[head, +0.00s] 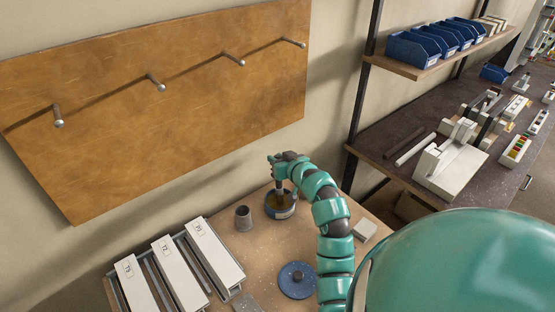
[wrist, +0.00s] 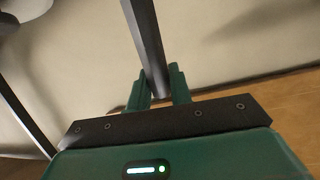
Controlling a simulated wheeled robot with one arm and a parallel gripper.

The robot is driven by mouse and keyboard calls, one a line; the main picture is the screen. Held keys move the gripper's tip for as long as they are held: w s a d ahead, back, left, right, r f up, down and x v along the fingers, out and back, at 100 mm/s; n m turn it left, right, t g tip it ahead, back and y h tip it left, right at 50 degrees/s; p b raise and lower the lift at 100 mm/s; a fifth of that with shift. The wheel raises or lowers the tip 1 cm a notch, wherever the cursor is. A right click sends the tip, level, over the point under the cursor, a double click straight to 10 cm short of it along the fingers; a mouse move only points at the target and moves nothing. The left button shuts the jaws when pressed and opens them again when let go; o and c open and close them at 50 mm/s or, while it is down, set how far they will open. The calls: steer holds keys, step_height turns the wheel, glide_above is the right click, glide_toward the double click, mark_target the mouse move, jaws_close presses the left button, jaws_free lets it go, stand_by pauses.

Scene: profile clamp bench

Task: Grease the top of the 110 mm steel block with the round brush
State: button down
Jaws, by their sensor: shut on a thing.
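In the wrist view my gripper (wrist: 158,92) is shut on a dark, straight handle (wrist: 146,35), which I take to be the round brush's. The brush's bristle end is not clear; it seems to point down toward the tin. Brownish stuff shows inside the tin. I cannot tell whether the brush touches it. No block is readable as the 110 mm steel one; a small pale grey block (head: 365,230) lies right of my arm.
A dark grey cup (head: 243,218) stands left of the tin. A blue round lid (head: 297,280) lies nearer. A pegboard (head: 150,100) hangs behind. The right bench (head: 385,136) holds fixtures and small blocks.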

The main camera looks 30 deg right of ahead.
steer(key=shift+r+p, duration=0.6)
steer(key=shift+r, duration=2.85)
steer(key=shift+f, duration=0.1)
